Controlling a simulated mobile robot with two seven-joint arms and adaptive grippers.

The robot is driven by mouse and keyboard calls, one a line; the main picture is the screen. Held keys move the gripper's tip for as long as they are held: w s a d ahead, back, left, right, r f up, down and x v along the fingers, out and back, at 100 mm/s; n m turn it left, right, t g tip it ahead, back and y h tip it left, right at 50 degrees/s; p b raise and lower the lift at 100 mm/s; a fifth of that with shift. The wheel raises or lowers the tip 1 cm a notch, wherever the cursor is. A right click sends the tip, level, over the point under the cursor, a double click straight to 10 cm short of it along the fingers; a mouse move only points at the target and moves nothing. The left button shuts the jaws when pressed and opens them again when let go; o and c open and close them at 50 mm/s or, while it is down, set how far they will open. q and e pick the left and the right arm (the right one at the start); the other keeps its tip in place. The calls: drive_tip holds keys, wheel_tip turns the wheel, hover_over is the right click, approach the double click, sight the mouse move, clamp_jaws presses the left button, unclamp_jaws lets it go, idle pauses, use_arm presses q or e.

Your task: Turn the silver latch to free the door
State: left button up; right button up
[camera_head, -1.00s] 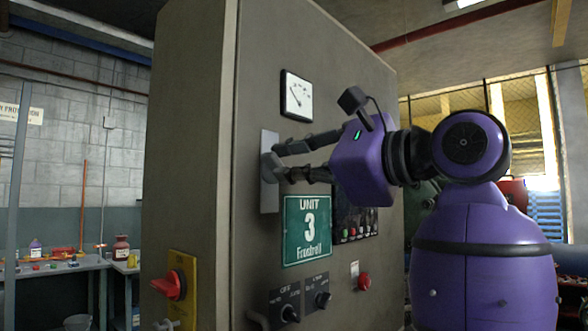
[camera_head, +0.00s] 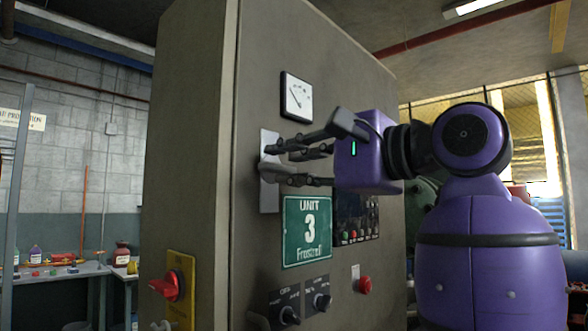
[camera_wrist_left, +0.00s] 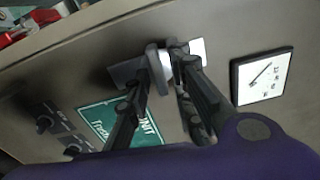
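The silver latch (camera_head: 268,171) sits on a pale upright plate (camera_head: 269,200) on the grey cabinet door (camera_head: 330,90), left of the door's middle. My left gripper (camera_head: 273,160) reaches it from the right, one finger above and one below the handle. In the left wrist view, the latch (camera_wrist_left: 165,68) shows between the two fingertips (camera_wrist_left: 166,52), which appear to close on its sides. The fingers hide part of the handle, so its exact angle is hard to tell. The door is flush with the cabinet. My right gripper is in neither view.
Below the latch are a green "Unit 3" sign (camera_head: 307,231), dark knobs (camera_head: 289,315) and a red button (camera_head: 365,285). A gauge (camera_head: 296,96) is above. A workbench (camera_head: 70,271) stands at the far left.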

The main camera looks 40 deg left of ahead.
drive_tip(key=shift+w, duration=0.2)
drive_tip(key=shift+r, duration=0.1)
use_arm(q)
drive_tip(key=shift+d, duration=0.35)
drive_tip(key=d+p, duration=0.1)
drive_tip(key=d, duration=0.7)
drive_tip(key=shift+s, duration=0.4)
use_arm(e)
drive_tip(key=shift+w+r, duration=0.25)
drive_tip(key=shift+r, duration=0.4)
use_arm(q)
drive_tip(key=shift+d+f, duration=0.1)
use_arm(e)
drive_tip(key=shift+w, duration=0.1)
